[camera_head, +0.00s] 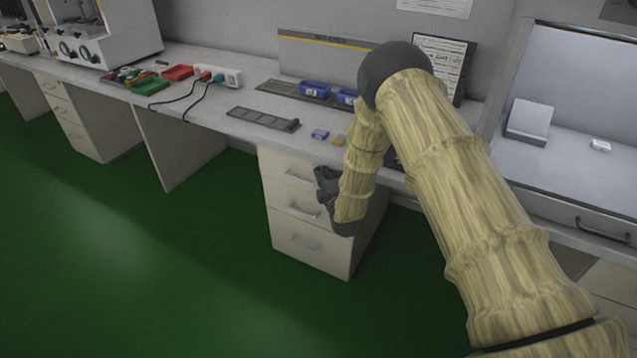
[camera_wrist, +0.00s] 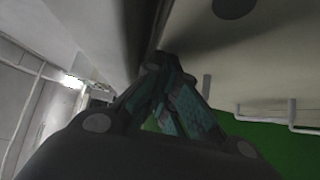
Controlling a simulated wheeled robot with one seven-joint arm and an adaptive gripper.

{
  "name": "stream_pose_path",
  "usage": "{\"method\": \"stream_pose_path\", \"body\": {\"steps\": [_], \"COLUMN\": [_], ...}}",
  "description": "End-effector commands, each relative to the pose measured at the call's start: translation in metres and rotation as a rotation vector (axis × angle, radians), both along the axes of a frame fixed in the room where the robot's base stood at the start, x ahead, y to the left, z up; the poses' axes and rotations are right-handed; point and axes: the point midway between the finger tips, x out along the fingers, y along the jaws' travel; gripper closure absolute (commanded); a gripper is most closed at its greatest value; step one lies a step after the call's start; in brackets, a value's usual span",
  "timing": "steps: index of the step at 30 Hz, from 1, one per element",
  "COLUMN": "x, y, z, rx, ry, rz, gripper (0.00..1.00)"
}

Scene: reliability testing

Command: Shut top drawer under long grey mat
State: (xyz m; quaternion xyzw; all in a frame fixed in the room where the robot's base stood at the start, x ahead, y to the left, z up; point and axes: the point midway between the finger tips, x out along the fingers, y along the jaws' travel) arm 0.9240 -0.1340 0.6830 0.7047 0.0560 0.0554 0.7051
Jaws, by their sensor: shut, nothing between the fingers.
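The long grey mat (camera_head: 263,118) lies on the bench top near its front edge. Below it is a pale drawer unit (camera_head: 310,255) with three handled fronts. My gripper (camera_head: 322,180) is shut and empty, close to the right part of the fronts, which my arm partly hides. In the wrist view the shut fingers (camera_wrist: 168,70) are near a pale panel (camera_wrist: 260,60); contact is unclear.
The bench edge overhangs just above my gripper. Blue bins (camera_head: 315,88), a small blue item (camera_head: 320,134) and a yellow item (camera_head: 339,141) are on the bench. The green floor (camera_head: 200,260) before the drawers is clear.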

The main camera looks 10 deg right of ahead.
Motion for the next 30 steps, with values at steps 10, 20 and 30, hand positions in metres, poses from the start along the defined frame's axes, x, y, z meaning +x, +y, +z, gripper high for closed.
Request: {"method": "stream_pose_path", "body": {"steps": [10, 20, 30], "x": [0.011, 0.006, -0.041], "y": [-0.009, -0.002, 0.02], "z": [0.003, 0.005, 0.0], "rx": [0.001, -0.001, -0.002], "ry": [-0.004, -0.006, 0.004], "rz": [-0.004, -0.002, 0.009], "gripper": [1.0, 1.0, 1.0]}}
